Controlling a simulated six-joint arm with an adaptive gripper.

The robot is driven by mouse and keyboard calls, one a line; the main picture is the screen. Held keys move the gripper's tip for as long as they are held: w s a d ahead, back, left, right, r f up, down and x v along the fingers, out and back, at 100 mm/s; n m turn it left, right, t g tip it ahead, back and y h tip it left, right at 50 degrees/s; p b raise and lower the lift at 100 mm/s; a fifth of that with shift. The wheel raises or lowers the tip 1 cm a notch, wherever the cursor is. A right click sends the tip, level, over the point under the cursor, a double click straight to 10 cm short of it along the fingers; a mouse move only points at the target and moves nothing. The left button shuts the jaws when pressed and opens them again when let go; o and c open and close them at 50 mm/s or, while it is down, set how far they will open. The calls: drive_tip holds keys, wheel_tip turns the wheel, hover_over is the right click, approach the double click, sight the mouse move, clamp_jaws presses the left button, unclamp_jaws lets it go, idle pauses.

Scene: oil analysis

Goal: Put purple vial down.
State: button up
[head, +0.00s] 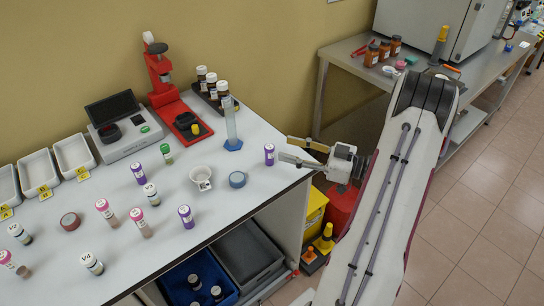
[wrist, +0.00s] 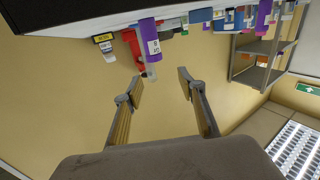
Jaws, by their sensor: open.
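A purple vial (head: 269,154) stands upright on the white table near its right edge. It hangs upside down in the wrist view (wrist: 152,48), beyond my fingertips and left of their middle. My gripper (head: 286,149) is open at the table's right edge, with its fingers pointing at this vial. Nothing is held between the fingers in the wrist view (wrist: 160,75). Two more purple vials stand on the table, one at the back left (head: 138,174) and one near the front edge (head: 185,217).
A blue-based glass cylinder (head: 231,130) stands behind the vial. A blue-grey ring (head: 237,180) and white cup (head: 201,175) are to its left. Several pink- and white-capped vials spread left. A side bench (head: 340,60) with brown jars stands behind my arm.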

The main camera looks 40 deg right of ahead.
sight(273, 151)
drive_tip(key=w+a+r+m+h, duration=0.2)
drive_tip(key=a+r+m+h, duration=0.1)
drive_tip(key=r+h, duration=0.15)
drive_tip(key=f+h, duration=0.1)
drive_tip(key=s+f+m+g, duration=0.1)
drive_tip(key=s+f+m+g+h, duration=0.1)
drive_tip(key=f, duration=0.1)
drive_tip(key=shift+s+d+h, duration=0.2)
drive_tip(key=shift+d+h, duration=0.05)
drive_tip(key=shift+h, duration=0.1)
drive_tip(key=shift+d+f, duration=0.15)
drive_tip(key=shift+f, duration=0.1)
drive_tip(key=shift+x, duration=1.25)
drive_tip(key=shift+w+f, duration=0.1)
drive_tip(key=shift+f+x, duration=0.15)
drive_tip(key=shift+x, duration=1.1)
drive_tip(key=shift+f+x, duration=0.15)
drive_tip(key=shift+x, duration=1.05)
